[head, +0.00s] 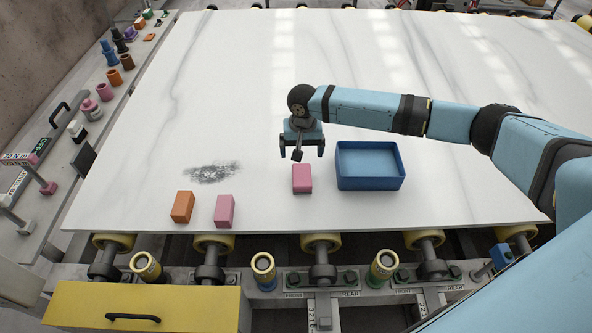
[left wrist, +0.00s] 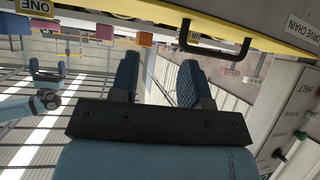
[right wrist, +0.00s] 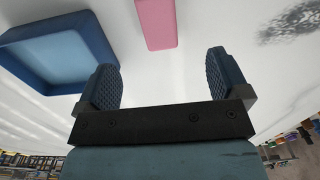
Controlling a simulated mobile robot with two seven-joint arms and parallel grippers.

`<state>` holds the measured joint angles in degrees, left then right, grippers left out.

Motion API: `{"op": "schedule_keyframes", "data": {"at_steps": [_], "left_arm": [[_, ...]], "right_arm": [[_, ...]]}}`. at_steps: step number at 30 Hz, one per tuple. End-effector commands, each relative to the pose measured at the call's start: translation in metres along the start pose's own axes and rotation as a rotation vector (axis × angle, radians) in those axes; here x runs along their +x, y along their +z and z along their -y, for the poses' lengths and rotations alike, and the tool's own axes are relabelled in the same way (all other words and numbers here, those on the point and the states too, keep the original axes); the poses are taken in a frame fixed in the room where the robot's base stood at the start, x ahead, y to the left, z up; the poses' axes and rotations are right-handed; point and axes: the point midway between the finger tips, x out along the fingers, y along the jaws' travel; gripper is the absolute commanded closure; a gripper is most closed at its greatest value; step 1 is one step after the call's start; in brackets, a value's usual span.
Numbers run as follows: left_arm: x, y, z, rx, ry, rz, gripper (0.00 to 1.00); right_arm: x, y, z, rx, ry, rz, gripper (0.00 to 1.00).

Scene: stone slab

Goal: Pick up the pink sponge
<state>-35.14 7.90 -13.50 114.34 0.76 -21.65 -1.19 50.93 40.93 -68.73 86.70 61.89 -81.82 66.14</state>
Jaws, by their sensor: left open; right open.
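A pink block, the likely sponge (head: 302,180), lies on the white stone slab (head: 400,60), just left of the blue tray. A second pink block (head: 225,211) lies farther left, beside an orange block (head: 182,207); which pink one is the sponge is not certain. My right gripper (head: 302,152) is open and empty, above and just beyond the first pink block. In the right wrist view that block (right wrist: 157,22) shows ahead of the open fingers (right wrist: 170,80), apart from them. My left gripper (left wrist: 159,78) is open and empty, outside the head view.
The blue tray (head: 370,166) stands empty close to the right of the pink block. A dark smudge (head: 212,172) marks the slab. Rollers and a yellow drawer (head: 145,309) line the near edge. Small items stand on the left ledge. The far slab is clear.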

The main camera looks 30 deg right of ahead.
Motion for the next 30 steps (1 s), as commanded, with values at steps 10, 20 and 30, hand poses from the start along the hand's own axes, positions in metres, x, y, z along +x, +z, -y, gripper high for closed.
{"op": "schedule_keyframes", "data": {"at_steps": [10, 20, 30], "left_arm": [[-0.002, -0.001, 0.001, 0.003, 0.0, 0.003, 0.57], [-0.002, 0.0, 0.001, 0.003, 0.0, 0.006, 0.57], [-0.005, -0.005, 0.002, 0.003, -0.002, 0.004, 0.57]], "right_arm": [[0.037, -0.004, -0.005, 0.018, 0.015, 0.005, 0.06], [0.081, -0.004, -0.005, 0.017, 0.013, 0.003, 0.06], [0.123, -0.009, -0.006, 0.017, 0.013, 0.003, 0.06]]}}
